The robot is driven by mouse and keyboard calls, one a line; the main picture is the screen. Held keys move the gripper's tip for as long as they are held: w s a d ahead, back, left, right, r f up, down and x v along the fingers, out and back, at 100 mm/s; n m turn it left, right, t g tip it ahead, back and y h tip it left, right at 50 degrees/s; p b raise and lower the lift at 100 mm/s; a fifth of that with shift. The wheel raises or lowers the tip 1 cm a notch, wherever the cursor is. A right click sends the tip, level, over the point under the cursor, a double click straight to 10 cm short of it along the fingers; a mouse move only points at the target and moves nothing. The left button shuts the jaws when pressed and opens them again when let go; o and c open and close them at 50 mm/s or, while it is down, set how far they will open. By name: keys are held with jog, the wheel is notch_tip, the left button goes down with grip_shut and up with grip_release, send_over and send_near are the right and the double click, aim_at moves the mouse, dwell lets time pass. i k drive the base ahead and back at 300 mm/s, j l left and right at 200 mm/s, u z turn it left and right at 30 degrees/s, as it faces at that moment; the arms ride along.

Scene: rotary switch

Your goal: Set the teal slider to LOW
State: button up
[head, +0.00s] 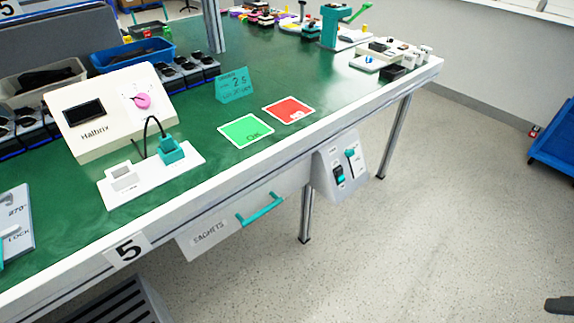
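A pale grey control box (341,168) hangs under the front edge of the green workbench, right of the drawer. On its sloped face, the teal slider (350,153) sits at the upper end of a dark upright slot. Dark marks beside the slot are too small to read, so I cannot tell which end is LOW.
A drawer marked SACHETS with a teal handle (260,209) is left of the box. A dark shape (560,306), unclear, enters at the lower right.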

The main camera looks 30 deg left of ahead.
aim_at(350, 152)
jog(key=u, duration=1.1)
